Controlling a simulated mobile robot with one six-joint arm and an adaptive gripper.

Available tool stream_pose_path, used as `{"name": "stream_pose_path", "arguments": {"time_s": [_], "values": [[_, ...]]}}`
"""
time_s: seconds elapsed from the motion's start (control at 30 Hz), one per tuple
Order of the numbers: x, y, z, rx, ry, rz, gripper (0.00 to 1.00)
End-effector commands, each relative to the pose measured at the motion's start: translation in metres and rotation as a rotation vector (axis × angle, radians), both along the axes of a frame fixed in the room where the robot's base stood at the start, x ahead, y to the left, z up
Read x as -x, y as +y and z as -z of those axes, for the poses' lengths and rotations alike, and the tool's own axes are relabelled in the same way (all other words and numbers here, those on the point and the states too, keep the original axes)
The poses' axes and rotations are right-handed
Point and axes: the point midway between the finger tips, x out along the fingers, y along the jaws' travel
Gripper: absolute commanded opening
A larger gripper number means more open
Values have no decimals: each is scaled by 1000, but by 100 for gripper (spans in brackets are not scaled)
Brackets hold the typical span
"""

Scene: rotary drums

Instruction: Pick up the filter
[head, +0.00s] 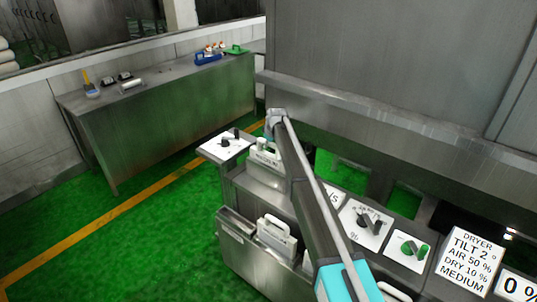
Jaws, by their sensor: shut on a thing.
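A white, handled filter (264,159) with dark lettering is at the left end of the metal console, just below the end of my arm. My gripper (268,145) is small in the head view and partly hidden by my own arm; it is at the top of this filter, shut on it. I cannot tell whether the filter's underside touches the console.
The console carries white panels with knobs (366,222) and a green switch (413,248), and a dryer sign (465,257). A large metal housing (390,60) stands behind. A steel bench (165,125) with small items is at the back left. Green floor (110,235) on the left is clear.

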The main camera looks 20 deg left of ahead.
Motion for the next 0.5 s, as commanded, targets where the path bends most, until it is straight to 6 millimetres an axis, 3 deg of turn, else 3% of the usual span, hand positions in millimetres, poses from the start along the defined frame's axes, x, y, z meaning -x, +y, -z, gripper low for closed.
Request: {"name": "stream_pose_path", "arguments": {"time_s": [0.5], "values": [[0,0,-27,0,0,0,0]]}}
